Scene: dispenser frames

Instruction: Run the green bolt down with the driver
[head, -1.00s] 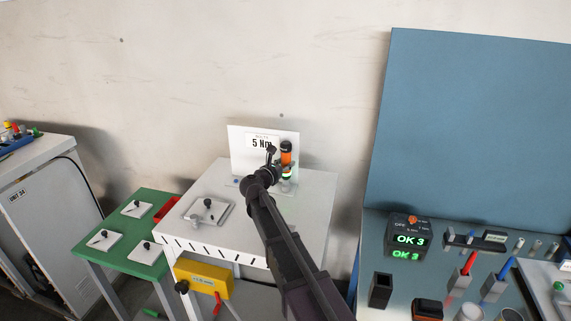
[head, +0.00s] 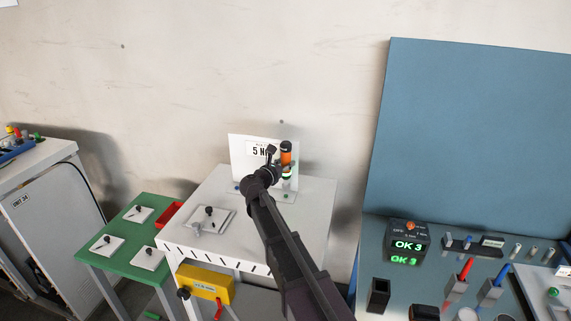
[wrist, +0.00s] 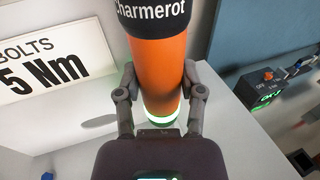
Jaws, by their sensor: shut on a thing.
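The driver (head: 286,155) is an orange cylinder with a black top, standing upright in front of the 5 Nm sign. In the wrist view its orange body (wrist: 157,75) is between my gripper's fingers (wrist: 159,95), which are closed on its sides. A green-white glowing ring shows at its lower end. My gripper (head: 277,172) reaches over the white bench from the front. I cannot make out the green bolt; the driver's lower tip and what is under it are hidden by my gripper and arm.
The white bench (head: 222,182) carries the bolts sign (head: 240,150) and a plate with a dark knob (head: 209,212). A green table (head: 121,231) with several plates stands left. A station reading OK 3 (head: 408,246) and a tool bench are right.

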